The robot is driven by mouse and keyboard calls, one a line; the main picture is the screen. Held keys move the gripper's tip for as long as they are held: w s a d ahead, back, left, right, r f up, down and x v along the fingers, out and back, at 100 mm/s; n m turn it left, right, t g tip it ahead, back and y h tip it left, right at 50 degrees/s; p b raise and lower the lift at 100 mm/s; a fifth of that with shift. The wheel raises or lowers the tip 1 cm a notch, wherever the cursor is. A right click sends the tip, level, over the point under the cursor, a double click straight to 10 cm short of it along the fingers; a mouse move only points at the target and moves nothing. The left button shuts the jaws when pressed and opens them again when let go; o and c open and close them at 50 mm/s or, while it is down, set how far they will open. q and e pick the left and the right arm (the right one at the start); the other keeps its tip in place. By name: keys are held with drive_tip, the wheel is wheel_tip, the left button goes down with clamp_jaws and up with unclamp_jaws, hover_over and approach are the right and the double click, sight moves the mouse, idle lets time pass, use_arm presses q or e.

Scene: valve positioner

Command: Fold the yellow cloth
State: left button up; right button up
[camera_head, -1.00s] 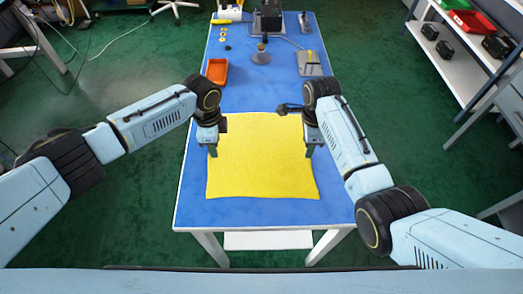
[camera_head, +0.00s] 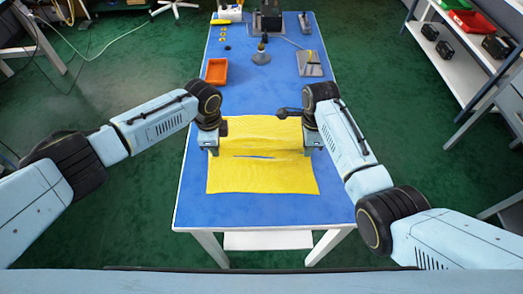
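The yellow cloth (camera_head: 262,178) lies near the front end of the blue table. Its near half is flat. Its far half is rumpled, with a crosswise ridge or edge and a thin bluish slit near the middle. My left gripper (camera_head: 213,150) points down at the cloth's left side, by that ridge. My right gripper (camera_head: 308,150) points down at its right side, at about the same depth. The cloth stretches between both grippers. The fingertips are small and partly hidden, so I cannot tell whether they are shut on the cloth.
The blue table (camera_head: 195,205) has a bare front strip. An orange tray (camera_head: 217,71) stands beyond the cloth on the left. A grey round-based stand (camera_head: 261,57) and a grey plate fixture (camera_head: 310,64) stand farther back. A shelf (camera_head: 445,55) with bins is at the right.

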use_arm(q)
clamp_jaws()
use_arm(e)
drive_tip(key=shift+f, duration=0.1)
clamp_jaws()
use_arm(q)
drive_tip(key=shift+r, duration=0.1)
use_arm(e)
drive_tip(key=shift+r, duration=0.2)
